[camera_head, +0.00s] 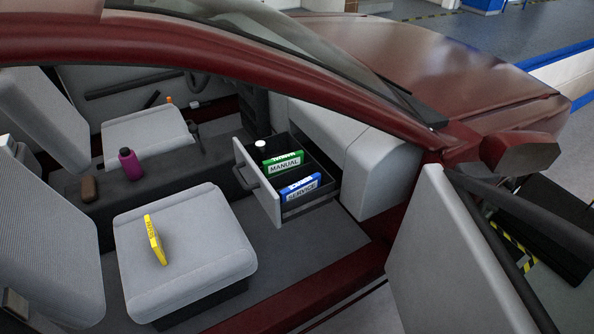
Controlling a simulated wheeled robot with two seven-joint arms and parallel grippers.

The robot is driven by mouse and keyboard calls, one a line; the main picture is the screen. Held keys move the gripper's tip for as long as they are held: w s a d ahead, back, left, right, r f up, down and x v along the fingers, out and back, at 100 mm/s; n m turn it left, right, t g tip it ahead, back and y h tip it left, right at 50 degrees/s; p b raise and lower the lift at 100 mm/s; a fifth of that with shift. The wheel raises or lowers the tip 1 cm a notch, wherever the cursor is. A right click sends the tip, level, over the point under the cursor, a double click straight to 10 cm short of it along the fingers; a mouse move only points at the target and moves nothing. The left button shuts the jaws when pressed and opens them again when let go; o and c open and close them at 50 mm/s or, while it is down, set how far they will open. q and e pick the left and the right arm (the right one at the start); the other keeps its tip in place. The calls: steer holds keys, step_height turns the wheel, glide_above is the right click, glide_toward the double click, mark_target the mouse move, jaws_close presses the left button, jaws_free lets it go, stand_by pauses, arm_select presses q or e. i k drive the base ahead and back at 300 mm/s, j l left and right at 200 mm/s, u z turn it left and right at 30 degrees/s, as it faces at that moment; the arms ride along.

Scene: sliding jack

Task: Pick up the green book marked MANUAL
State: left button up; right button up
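The green book marked MANUAL (284,164) stands in an open glove-box drawer (265,189), its label facing me. A blue book marked SERVICE (301,188) stands in the same drawer, nearer to me. A small white-topped dark item (261,146) is beside the green book at its left. The lower parts of both books are hidden by the drawer. Neither of my grippers is in view.
The red car's door (440,260) stands open at the right, and its roof frame crosses above the drawer. A purple bottle (130,165) and a brown object (88,189) are on the console.

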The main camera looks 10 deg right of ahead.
mark_target(273, 166)
steer(key=j+z, duration=0.4)
steer(key=k+j+z, duration=0.1)
steer(key=z, duration=0.3)
steer(key=k+j+z, duration=0.15)
steer(key=j+z, duration=0.3)
steer(key=l, duration=0.1)
